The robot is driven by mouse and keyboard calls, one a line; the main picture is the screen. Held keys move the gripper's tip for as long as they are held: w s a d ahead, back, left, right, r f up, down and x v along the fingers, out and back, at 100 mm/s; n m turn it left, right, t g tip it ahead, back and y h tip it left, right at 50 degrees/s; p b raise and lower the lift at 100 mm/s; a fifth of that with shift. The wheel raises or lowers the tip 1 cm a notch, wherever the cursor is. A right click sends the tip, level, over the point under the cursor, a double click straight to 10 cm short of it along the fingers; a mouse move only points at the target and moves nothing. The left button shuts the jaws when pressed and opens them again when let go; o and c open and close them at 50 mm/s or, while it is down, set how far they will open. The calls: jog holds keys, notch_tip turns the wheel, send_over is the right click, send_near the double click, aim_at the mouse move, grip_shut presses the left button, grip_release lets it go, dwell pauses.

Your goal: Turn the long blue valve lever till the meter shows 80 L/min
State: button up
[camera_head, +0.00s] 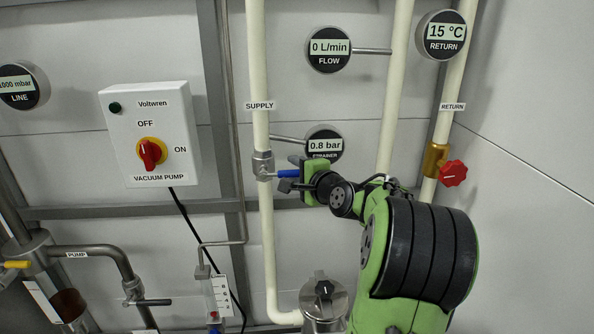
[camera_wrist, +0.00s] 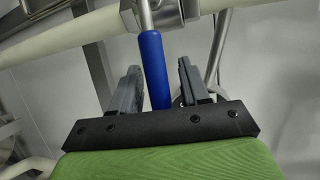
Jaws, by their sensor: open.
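The blue valve lever (camera_head: 287,173) sticks out to the right from the metal valve (camera_head: 263,165) on the cream supply pipe (camera_head: 259,90). In the wrist view the blue lever handle (camera_wrist: 154,68) lies between the two open fingers of my gripper (camera_wrist: 157,84), with a visible gap on each side. In the head view my gripper (camera_head: 296,178) is at the lever's right end and hides part of it. The flow meter (camera_head: 329,48) at the top reads 0 L/min.
A strainer gauge (camera_head: 324,146) reading 0.8 bar sits just above my gripper. A red return valve knob (camera_head: 453,173) is to the right of my arm. A vacuum pump switch box (camera_head: 150,134) is on the wall at left. A steel housing (camera_head: 323,300) stands below.

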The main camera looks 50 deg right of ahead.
grip_shut()
jog(key=shift+f, duration=0.15)
dwell(0.4)
jog(key=shift+w+a+f+m+t+h+b, duration=0.1)
jog(key=shift+w+a+f+m+t+b, duration=0.15)
jog(key=shift+f+m+t+b, duration=0.65)
jog(key=shift+w+a+f+m+t+h+b, duration=0.1)
jog(key=shift+w+a+f+m+b, duration=0.15)
jog(key=shift+f+m+b, duration=0.75)
jog(key=shift+w+a+f+m+t+h+b, duration=0.2)
jog(key=shift+f+m+t, duration=0.35)
jog(key=shift+m, duration=0.95)
jog(key=shift+a, duration=0.1)
grip_release()
jog(key=shift+r, duration=0.1)
